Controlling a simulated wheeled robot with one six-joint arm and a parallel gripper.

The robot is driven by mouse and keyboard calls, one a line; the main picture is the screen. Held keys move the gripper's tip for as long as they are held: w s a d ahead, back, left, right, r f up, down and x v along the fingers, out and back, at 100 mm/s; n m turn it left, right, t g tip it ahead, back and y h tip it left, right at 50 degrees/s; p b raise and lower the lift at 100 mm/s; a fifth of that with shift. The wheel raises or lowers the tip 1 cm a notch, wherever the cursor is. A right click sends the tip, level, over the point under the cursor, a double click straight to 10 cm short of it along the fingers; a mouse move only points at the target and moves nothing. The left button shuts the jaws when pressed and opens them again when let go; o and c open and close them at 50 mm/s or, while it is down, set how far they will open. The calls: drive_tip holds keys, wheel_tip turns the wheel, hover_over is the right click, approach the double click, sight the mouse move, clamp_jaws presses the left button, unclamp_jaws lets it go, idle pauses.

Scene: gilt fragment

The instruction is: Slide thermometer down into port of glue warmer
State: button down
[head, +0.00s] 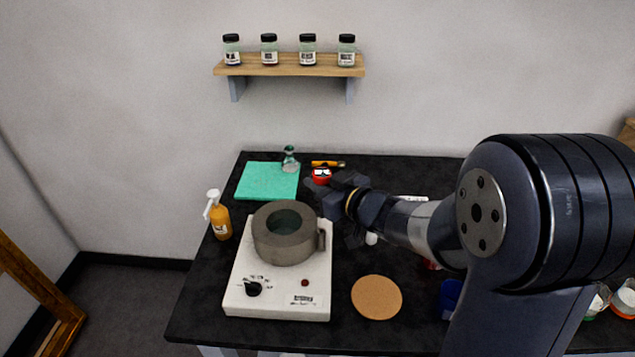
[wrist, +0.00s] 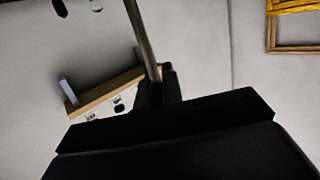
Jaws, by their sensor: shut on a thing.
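The glue warmer (head: 278,285) is a white box with a black knob and a grey round pot (head: 283,240) on top. A small tube-like fitting (head: 321,240) on the pot's right side looks like the port. My gripper (head: 324,192) is behind and to the right of the pot, apart from it. In the wrist view my gripper (wrist: 157,88) is shut on a thin grey rod, the thermometer's stem (wrist: 143,38), which runs out of the top edge. A small red-and-white round thing (head: 321,175) shows beside the fingers; I cannot tell whether it belongs to the thermometer.
A spray bottle of orange liquid (head: 219,215) stands left of the warmer. A green mat (head: 267,181) and a glass flask (head: 290,160) are behind it. A cork disc (head: 377,297) lies to its right. A shelf with jars (head: 288,66) hangs on the wall.

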drive_tip(key=shift+w+f+b, duration=0.15)
drive_tip(key=shift+f+b, duration=3.55)
drive_tip(key=shift+f, duration=1.1)
drive_tip(key=c, duration=1.5)
unclamp_jaws()
drive_tip(key=shift+r, duration=0.1)
drive_tip(key=v, duration=1)
drive_tip(key=shift+s+d, duration=0.25)
drive_tip(key=shift+s, duration=0.05)
